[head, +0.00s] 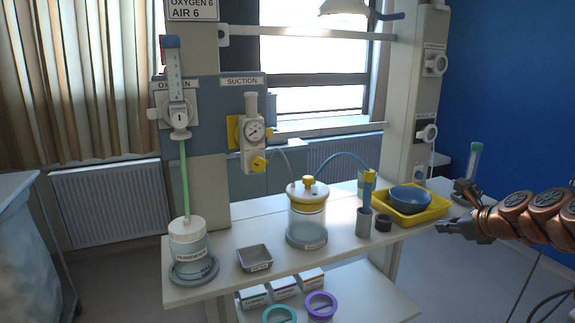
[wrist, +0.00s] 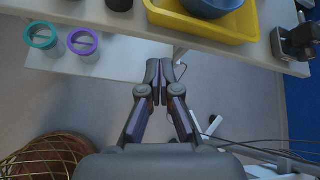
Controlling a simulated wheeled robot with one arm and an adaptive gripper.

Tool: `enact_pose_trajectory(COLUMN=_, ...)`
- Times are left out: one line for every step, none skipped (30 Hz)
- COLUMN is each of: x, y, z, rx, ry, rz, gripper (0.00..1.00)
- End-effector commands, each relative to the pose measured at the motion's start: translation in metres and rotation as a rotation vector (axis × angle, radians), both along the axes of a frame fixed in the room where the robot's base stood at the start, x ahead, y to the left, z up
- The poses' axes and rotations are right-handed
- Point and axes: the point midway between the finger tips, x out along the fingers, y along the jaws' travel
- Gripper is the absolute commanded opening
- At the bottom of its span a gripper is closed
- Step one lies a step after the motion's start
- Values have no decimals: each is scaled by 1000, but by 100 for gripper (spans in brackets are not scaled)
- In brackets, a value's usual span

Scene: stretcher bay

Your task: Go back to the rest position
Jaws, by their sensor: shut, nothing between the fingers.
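My gripper (head: 444,228) reaches in from the right side of the head view, off the right front of the table (head: 262,211). In the wrist view, my gripper (wrist: 159,66) has its two fingers together with nothing between them. It points toward the table's front edge and the yellow tray (wrist: 239,33), with a gap to both. The tray (head: 437,210) holds a blue bowl (head: 409,199) at the table's right end.
The table holds a humidifier jar (head: 190,253), a metal dish (head: 254,258), a suction jar (head: 307,222) and a grey holder (head: 363,223). A lower shelf carries boxes and teal (head: 279,315) and purple (head: 321,304) ringed cups.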

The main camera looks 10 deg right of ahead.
Motion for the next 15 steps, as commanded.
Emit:
enact_pose_trajectory(x=-1, y=29, z=4, rx=-58, ry=10, rz=90, gripper=0)
enact_pose_trajectory(x=-3, y=46, z=5, rx=-98, ry=15, rz=148, gripper=0)
enact_pose_trajectory(x=-7, y=71, z=5, rx=-155, ry=24, rz=233, gripper=0)
enact_pose_trajectory(x=-11, y=89, z=3, rx=-200, ry=33, rz=298, gripper=0)
enact_pose_trajectory(x=-16, y=107, z=1, rx=-243, ry=41, rz=366, gripper=0)
enact_pose_trajectory(x=-25, y=131, z=0, rx=-304, ry=49, rz=459, gripper=0)
enact_pose_trajectory(x=-32, y=147, z=-2, rx=-351, ry=55, rz=528, gripper=0)
enact_pose_trajectory(x=-40, y=164, z=-5, rx=-396, ry=60, rz=600, gripper=0)
enact_pose_trajectory(x=-52, y=185, z=-10, rx=-458, ry=71, rz=697, gripper=0)
enact_pose_trajectory(x=-63, y=200, z=-13, rx=-504, ry=77, rz=772, gripper=0)
enact_pose_trajectory(x=-74, y=214, z=-17, rx=-552, ry=81, rz=848, gripper=0)
enact_pose_trajectory(x=-90, y=232, z=-23, rx=-613, ry=90, rz=951, gripper=0)
enact_pose_trajectory(x=-103, y=244, z=-28, rx=-658, ry=96, rz=1031, gripper=0)
enact_pose_trajectory(x=-117, y=255, z=-34, rx=-703, ry=104, rz=1111, gripper=0)
enact_pose_trajectory(x=-137, y=268, z=-40, rx=-761, ry=110, rz=1217, gripper=0)
